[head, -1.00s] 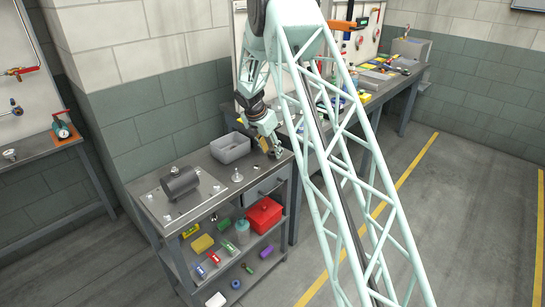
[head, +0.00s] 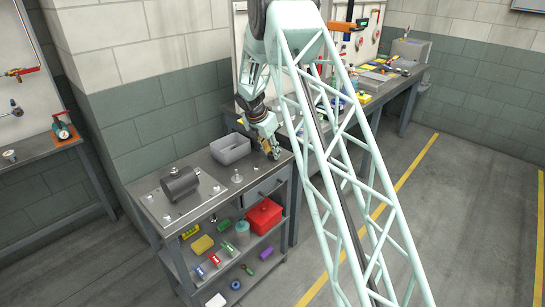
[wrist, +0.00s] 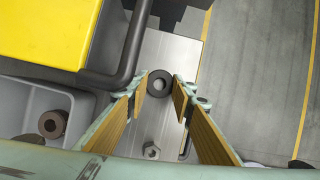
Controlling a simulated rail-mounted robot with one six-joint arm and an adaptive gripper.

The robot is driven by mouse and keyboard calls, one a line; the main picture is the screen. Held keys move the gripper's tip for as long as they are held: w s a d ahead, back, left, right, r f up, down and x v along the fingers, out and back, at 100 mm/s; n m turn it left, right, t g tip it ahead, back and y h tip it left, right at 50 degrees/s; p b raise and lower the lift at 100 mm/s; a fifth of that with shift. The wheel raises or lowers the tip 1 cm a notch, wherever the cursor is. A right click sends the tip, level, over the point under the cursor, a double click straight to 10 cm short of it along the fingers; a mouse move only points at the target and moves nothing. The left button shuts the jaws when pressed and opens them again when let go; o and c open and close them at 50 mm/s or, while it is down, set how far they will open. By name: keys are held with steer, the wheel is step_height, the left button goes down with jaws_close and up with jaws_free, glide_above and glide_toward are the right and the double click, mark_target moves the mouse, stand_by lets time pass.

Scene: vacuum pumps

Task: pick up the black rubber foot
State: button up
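My gripper (wrist: 163,94) is open, with a yellow-padded finger on each side of that gap. I cannot tell whether the fingertips are down around the foot or still above it. In the head view my gripper (head: 274,154) is low over the right end of the bench, and the foot cannot be made out.
A grey bin (head: 230,148) stands left of my gripper; a brownish ring (wrist: 53,123) lies inside it. A small metal fitting (head: 237,176) and a dark cylinder (head: 180,184) stand on the bench. A yellow body with a black handle (wrist: 50,30) fills the wrist view's upper left.

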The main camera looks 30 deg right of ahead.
steer(key=shift+r, duration=0.15)
steer(key=shift+r, duration=0.15)
steer(key=shift+s, duration=0.15)
steer(key=s+d, duration=0.3)
steer(key=s, duration=0.5)
steer(key=s+d, duration=0.3)
steer(key=s, duration=0.5)
steer(key=shift+s, duration=0.3)
